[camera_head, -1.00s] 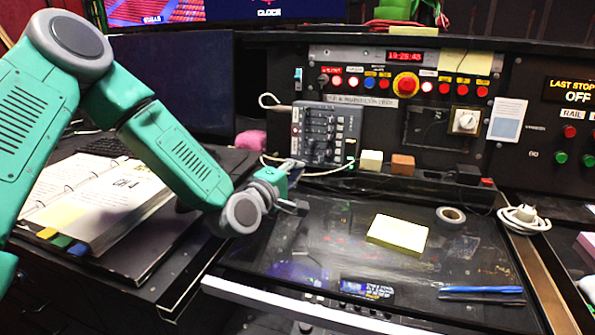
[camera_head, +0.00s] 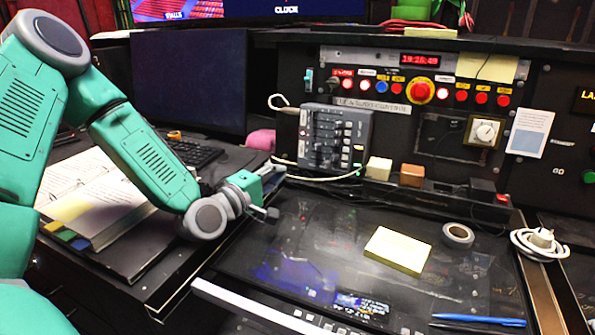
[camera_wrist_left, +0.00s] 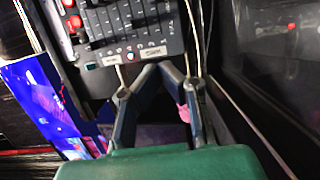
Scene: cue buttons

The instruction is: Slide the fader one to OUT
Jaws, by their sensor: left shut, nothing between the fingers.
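The grey control box with several sliders and buttons (camera_head: 333,140) stands tilted against the back console in the head view. Its lower part fills the upper left of the left wrist view (camera_wrist_left: 125,30). I cannot tell which slider is fader one, and its position and any OUT mark are too small to read. My left gripper (camera_head: 276,170) is to the left of and a little below the box, apart from it. In the wrist view its fingers (camera_wrist_left: 158,70) meet, with nothing between them. My right gripper is not in view.
A white cable (camera_head: 320,178) runs below the box. A white block (camera_head: 379,168) and a brown block (camera_head: 411,175) stand right of it. An open binder (camera_head: 95,205) lies left.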

